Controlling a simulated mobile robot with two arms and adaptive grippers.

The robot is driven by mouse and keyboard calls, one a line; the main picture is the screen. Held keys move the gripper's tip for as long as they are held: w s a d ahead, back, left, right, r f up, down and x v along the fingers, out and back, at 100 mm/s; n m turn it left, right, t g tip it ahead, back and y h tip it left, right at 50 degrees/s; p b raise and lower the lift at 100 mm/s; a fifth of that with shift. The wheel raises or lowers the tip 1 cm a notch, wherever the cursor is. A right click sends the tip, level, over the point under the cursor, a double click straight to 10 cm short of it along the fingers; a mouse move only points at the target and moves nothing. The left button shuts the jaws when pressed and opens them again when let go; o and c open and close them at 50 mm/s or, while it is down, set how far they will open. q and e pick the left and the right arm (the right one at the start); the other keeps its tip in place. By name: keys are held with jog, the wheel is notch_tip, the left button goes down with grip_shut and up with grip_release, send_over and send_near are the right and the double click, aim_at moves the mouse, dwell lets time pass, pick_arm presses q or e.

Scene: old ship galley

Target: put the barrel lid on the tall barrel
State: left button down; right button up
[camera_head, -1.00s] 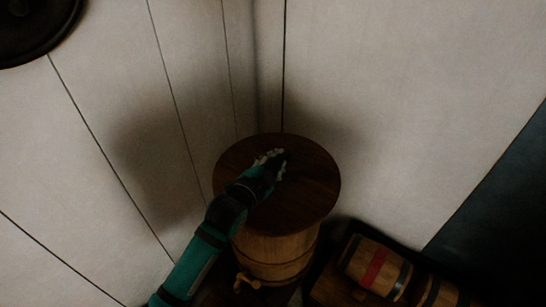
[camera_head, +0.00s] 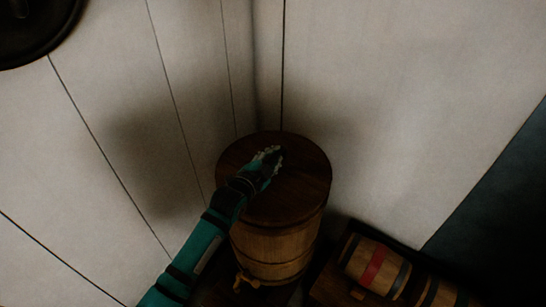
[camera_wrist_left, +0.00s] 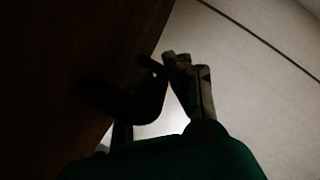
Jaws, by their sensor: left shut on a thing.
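The barrel lid (camera_head: 300,185) is a dark brown round wooden disc. It lies level over the top of the tall barrel (camera_head: 275,246), a lighter wooden barrel with dark hoops and a tap low on its front left. The lid hides the barrel's rim, so I cannot tell whether it touches. My left gripper (camera_head: 275,155) is shut on the lid near its top middle; the grip itself is mostly hidden. In the left wrist view the lid (camera_wrist_left: 60,60) fills the left side in deep shadow, beside the gripper's fingers (camera_wrist_left: 170,72). My right gripper is not in view.
White plank walls (camera_head: 400,100) meet in a corner close behind the barrel. A small cask (camera_head: 377,267) with a red band lies on its side at the lower right. A dark round object (camera_head: 35,25) is on the wall at the upper left.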

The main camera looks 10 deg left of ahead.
pick_arm(q)
jog(key=c, duration=1.7)
grip_release()
jog(key=shift+f, duration=0.1)
jog(key=o, duration=0.4)
jog(key=shift+o, duration=0.2)
jog(key=v, duration=1.2)
jog(key=shift+s+a, duration=0.1)
